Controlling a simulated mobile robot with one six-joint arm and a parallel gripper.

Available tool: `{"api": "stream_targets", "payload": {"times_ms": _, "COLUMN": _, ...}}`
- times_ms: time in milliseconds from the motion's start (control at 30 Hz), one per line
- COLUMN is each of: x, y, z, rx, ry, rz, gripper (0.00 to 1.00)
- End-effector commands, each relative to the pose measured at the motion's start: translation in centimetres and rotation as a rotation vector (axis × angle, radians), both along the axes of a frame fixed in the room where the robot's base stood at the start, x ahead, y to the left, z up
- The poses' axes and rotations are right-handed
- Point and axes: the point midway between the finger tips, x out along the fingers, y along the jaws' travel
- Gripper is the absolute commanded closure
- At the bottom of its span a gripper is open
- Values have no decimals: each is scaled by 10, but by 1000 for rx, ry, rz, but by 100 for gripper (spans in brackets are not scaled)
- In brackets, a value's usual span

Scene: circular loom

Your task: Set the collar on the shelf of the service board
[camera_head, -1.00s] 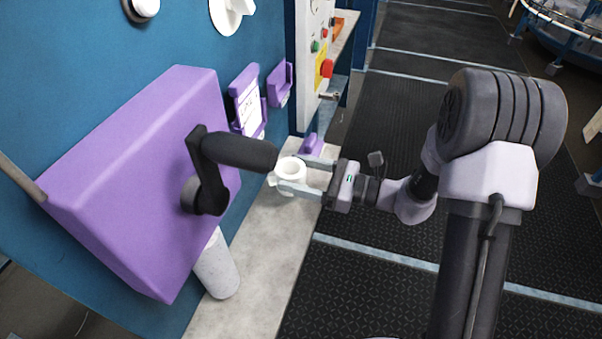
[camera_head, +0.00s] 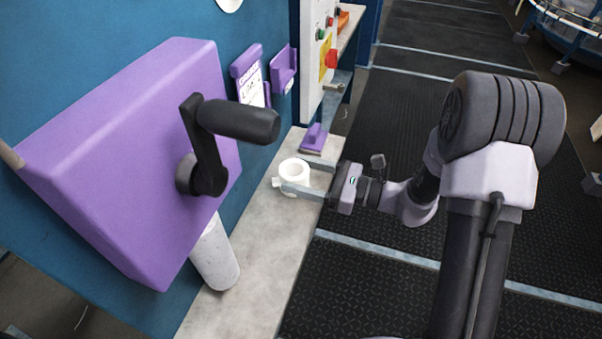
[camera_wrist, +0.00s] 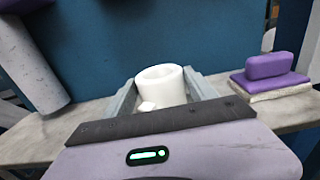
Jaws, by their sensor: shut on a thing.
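The collar (camera_head: 293,171) is a white ring with a small knob on its side. My gripper (camera_head: 296,178) is shut on it, one grey finger on each side, and the ring's opening faces up. The collar also shows between the fingers in the wrist view (camera_wrist: 161,84). The shelf (camera_head: 262,232) is a pale grey ledge along the foot of the blue service board (camera_head: 262,22). The collar is over this ledge, roughly upright. My gripper hides its underside in the wrist view, so I cannot tell whether it touches the shelf.
A purple box (camera_head: 120,150) with a black crank handle (camera_head: 238,122) juts out left of the collar. A purple-handled block (camera_head: 314,139) sits on the shelf beyond the collar. Bare shelf lies nearer the camera.

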Motion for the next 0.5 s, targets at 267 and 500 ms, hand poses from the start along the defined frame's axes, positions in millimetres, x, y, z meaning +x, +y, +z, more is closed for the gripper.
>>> {"api": "stream_targets", "payload": {"times_ms": 267, "x": 0, "y": 0, "z": -1, "rx": 0, "ry": 0, "rz": 0, "gripper": 10}}
{"api": "stream_targets", "payload": {"times_ms": 500, "x": 0, "y": 0, "z": -1, "rx": 0, "ry": 0, "rz": 0, "gripper": 10}}
